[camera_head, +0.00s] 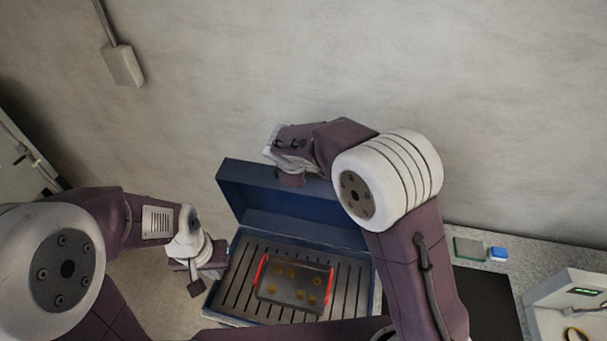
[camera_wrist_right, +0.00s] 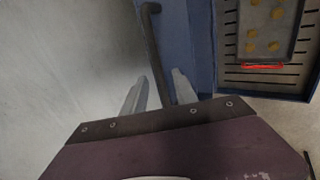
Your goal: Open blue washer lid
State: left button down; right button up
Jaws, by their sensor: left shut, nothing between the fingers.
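The blue washer (camera_head: 352,292) stands below the wall with its lid (camera_head: 239,190) raised at the back, so the slatted inside shows. My right gripper (camera_head: 291,181) is at the raised lid's upper edge, partly covered by its own arm. In the right wrist view its two fingers stand apart on either side of a dark bar handle (camera_wrist_right: 153,42) beside the blue lid (camera_wrist_right: 202,45). I see gaps between the bar and the fingers. My left gripper (camera_head: 197,279) is shut and empty, just left of the washer's left side.
A tray (camera_head: 294,268) with red handles and several yellowish round parts sits inside the washer.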

jog(key=v, duration=0.6)
jog(key=shift+d+b, duration=0.1)
jog(key=shift+b, duration=0.25)
jog(key=shift+f, duration=0.1)
jog(key=s+d+f+m+g+b, duration=0.1)
jog(key=s+d+f+m+b, duration=0.3)
jog(key=s+f, duration=0.3)
jog(key=s+d+f+m+g+y+b, duration=0.1)
jog(key=s+d+f+m+b, duration=0.4)
jog(key=f, duration=0.6)
jog(key=s+d+f+m+g+y+b, duration=0.1)
jog(key=s+d+f+m+g+b, duration=0.2)
jog(key=s+f, duration=0.6)
jog(key=d+m+b, duration=0.2)
jog(key=shift+d+f+m+b, duration=0.2)
jog(key=shift+m+b, duration=0.2)
